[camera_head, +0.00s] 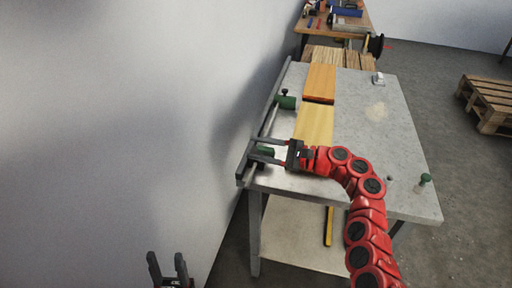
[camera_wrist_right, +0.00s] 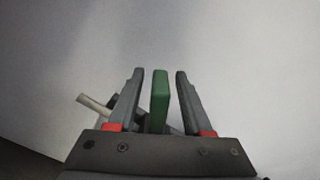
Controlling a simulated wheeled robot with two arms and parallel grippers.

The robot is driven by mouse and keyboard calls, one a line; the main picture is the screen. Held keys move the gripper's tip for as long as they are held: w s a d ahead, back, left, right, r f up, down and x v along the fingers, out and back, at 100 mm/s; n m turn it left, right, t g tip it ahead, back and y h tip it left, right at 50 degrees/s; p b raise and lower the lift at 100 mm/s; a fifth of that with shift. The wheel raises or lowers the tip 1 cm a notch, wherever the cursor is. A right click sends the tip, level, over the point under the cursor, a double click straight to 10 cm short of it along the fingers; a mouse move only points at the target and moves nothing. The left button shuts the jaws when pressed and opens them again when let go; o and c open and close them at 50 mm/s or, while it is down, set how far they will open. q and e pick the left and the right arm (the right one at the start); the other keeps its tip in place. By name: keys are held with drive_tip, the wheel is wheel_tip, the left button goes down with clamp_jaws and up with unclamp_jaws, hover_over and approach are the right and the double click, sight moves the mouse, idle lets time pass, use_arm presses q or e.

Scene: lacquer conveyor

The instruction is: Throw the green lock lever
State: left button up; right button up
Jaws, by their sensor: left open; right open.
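The green lock lever (camera_head: 265,151) is at the near left corner of the table, by the metal rail along the left edge. My right gripper (camera_head: 252,150) reaches it from the right, open, with one finger on each side of it. In the right wrist view the lever (camera_wrist_right: 160,92) stands upright between the two fingers (camera_wrist_right: 158,75), with a gap on both sides. My left gripper (camera_head: 166,262) is open and empty at the bottom left, away from the table.
The grey table (camera_head: 365,150) carries an orange board (camera_head: 320,82) and a yellow board (camera_head: 314,122). A wall rises close on the left.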

drive_tip(key=shift+w+a, duration=0.1)
drive_tip(key=shift+a, duration=0.3)
clamp_jaws()
idle(1.2)
